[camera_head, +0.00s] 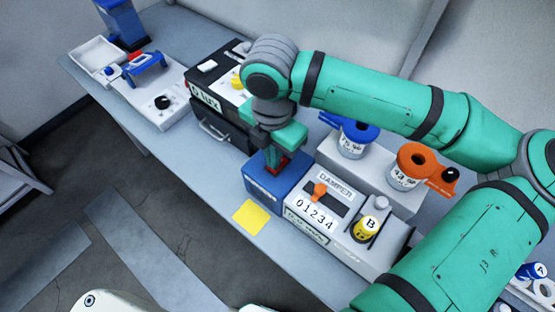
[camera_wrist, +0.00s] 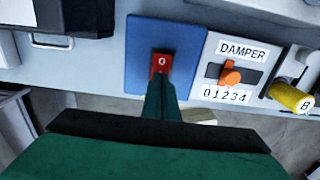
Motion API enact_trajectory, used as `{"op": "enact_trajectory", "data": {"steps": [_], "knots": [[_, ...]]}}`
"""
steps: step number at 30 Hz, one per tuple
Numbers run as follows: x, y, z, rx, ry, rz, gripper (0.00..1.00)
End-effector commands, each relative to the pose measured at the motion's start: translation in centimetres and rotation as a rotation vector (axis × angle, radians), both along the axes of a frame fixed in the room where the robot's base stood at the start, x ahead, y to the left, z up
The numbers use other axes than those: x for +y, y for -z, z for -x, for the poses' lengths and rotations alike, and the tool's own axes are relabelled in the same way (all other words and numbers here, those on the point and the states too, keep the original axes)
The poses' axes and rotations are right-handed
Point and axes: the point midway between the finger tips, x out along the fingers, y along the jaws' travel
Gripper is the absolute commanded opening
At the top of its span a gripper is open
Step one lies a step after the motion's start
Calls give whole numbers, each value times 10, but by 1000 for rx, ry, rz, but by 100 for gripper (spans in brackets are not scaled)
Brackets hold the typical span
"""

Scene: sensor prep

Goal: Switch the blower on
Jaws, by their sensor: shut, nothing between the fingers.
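The blower switch is a red rocker (camera_wrist: 161,63) marked with a small "0" on a blue box (camera_wrist: 140,48). In the head view the blue box (camera_head: 262,186) stands near the front of the bench, and a bit of red (camera_head: 284,168) shows under my fingers. My gripper (camera_head: 276,158) is shut and empty, pointing down over the box. In the wrist view my fingertips (camera_wrist: 160,80) are at the near end of the red rocker and cover part of it. I cannot tell whether they touch it.
Right of the box is a damper panel (camera_head: 335,183) with an orange knob (camera_head: 320,189), then a yellow piece marked B (camera_head: 367,228). A yellow note (camera_head: 249,217) lies in front. A black "0 lux" box (camera_head: 219,84) stands to the left. Blue (camera_head: 353,139) and orange (camera_head: 410,166) ringed items stand behind.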

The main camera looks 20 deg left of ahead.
Motion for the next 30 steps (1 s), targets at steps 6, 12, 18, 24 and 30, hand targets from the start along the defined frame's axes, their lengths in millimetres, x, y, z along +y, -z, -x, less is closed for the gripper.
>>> {"op": "enact_trajectory", "data": {"steps": [6, 12, 18, 24, 30], "knots": [[0, 3, 0, 1, 0, 0, 0], [0, 6, 0, 2, 0, 0, 0], [0, 5, 0, 1, 0, 1, 0], [0, -8, 0, 1, 0, -1, 0], [0, -22, 0, 0, -1, -1, 0]]}}
